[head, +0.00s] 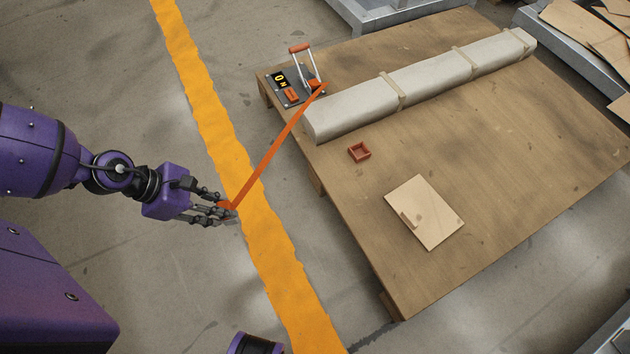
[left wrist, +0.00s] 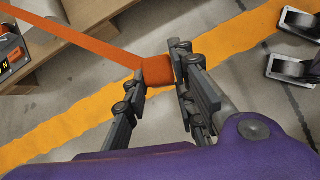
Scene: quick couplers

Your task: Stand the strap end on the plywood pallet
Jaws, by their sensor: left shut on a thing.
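The orange strap (head: 268,158) runs taut from a dark device with a red-handled lever (head: 300,60) on the plywood pallet (head: 500,150) down to my left gripper (head: 230,209). The strap end (left wrist: 158,72) is an orange block between the fingertips of my left gripper (left wrist: 160,66) in the left wrist view. My left gripper is shut on it, over the yellow floor line, left of the pallet and clear of it. In the head view the fingers partly hide the strap end. My right gripper is not in view.
A long grey wrapped bundle (head: 430,84) lies across the pallet's far side. A small red square holder (head: 359,151) and a flat tan board (head: 425,212) lie nearer. Bare plywood surrounds them. Cardboard (head: 585,30) lies at the upper right. A yellow line (head: 212,120) crosses the floor.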

